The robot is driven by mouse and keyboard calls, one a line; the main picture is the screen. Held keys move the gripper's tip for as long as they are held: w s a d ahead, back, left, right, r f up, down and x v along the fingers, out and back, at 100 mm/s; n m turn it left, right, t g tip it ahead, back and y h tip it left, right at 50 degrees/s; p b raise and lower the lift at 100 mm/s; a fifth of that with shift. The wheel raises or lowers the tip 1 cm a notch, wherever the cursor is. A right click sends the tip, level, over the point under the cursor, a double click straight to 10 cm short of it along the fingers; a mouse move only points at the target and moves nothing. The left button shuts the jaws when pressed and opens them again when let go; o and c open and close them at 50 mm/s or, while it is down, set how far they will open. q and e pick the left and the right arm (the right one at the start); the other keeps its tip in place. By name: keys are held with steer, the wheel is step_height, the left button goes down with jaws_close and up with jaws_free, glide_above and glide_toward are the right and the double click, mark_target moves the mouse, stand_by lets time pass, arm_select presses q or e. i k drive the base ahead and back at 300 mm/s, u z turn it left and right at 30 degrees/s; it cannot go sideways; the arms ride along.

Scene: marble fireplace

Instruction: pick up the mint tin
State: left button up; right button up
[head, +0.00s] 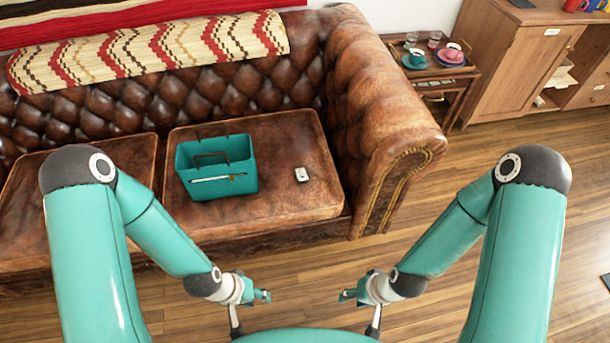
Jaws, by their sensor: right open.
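A small pale tin (301,174), which looks like the mint tin, lies flat on the right seat cushion of the brown leather sofa (290,140). It is in plain view, to the right of a teal caddy and apart from it. My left gripper (250,312) is open and empty, in front of the sofa and below the tin in the picture. My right gripper (359,313) is open and empty, to the right of the left one. Neither gripper touches the tin.
The teal caddy (246,176) with a handle stands on the same cushion. The sofa's rolled arm (390,110) rises to the right of the tin. A side table (458,80) with cups and glasses and a wooden cabinet (525,70) stand beyond. Wooden floor is clear in front.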

mark_target(302, 177)
steer(key=z, duration=0.05)
steer(key=i, duration=0.9)
steer(key=u, duration=0.3)
steer(key=k, duration=1.1)
steer(key=u, duration=0.6)
steer(key=i, duration=1.05)
